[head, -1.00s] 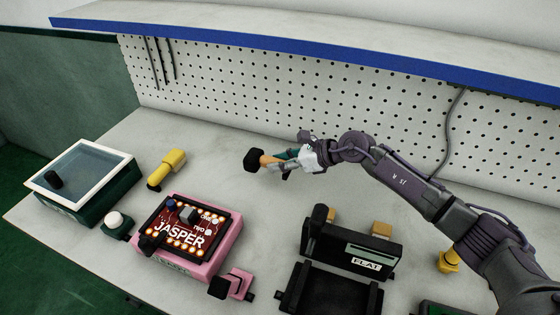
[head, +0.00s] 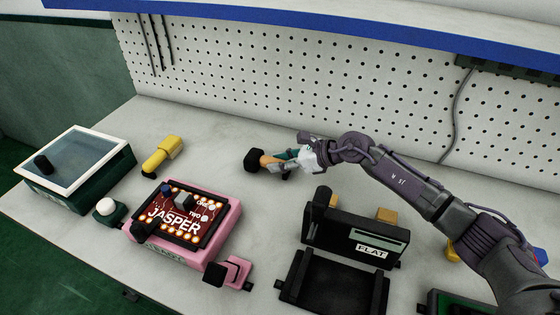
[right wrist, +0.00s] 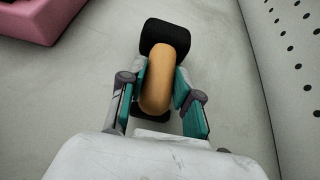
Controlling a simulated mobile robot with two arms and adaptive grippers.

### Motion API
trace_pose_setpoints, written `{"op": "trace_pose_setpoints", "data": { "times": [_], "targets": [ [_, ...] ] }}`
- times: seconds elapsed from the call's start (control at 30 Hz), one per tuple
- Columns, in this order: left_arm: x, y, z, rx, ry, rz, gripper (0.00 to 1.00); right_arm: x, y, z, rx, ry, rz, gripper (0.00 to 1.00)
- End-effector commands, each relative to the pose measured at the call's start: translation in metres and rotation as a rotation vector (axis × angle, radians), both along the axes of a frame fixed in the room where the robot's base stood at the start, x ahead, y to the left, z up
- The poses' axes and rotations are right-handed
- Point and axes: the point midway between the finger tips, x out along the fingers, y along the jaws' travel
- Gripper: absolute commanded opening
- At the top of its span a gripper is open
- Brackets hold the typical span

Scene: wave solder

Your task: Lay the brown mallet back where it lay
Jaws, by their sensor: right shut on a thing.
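The brown mallet has a black head (head: 254,160) and a tan-brown handle (head: 269,161). In the head view it is near the back middle of the bench, close to the pegboard. My right gripper (head: 281,160) is shut on its handle. In the right wrist view the handle (right wrist: 159,80) lies between the two teal fingers, with the black head (right wrist: 165,36) beyond them. The mallet is low over the bench; I cannot tell whether it touches the surface. My left gripper is not in view.
The white bench (head: 240,125) is clear around the mallet. A pink fixture (head: 222,238) with a red JASPER board stands in front left. A yellow tool (head: 163,153) and a glass-lidded box (head: 75,165) are further left. A black FLAT fixture (head: 345,230) stands front right. The pegboard (head: 270,90) rises behind.

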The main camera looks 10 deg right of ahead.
Motion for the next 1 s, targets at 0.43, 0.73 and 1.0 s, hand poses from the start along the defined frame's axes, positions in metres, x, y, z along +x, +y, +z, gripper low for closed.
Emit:
{"op": "trace_pose_setpoints", "data": {
  "times": [0.43, 0.73, 1.0],
  "targets": [
    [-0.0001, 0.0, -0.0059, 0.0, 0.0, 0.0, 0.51, 0.0003, 0.0002, -0.0062, 0.001, -0.001, 0.0, 0.0],
    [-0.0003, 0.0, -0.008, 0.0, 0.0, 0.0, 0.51, 0.0003, 0.0002, -0.0087, 0.001, -0.001, 0.0, 0.44],
    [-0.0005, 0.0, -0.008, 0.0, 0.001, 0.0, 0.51, 0.0001, 0.0001, -0.0088, 0.001, -0.001, 0.0, 0.62]
  ]
}}
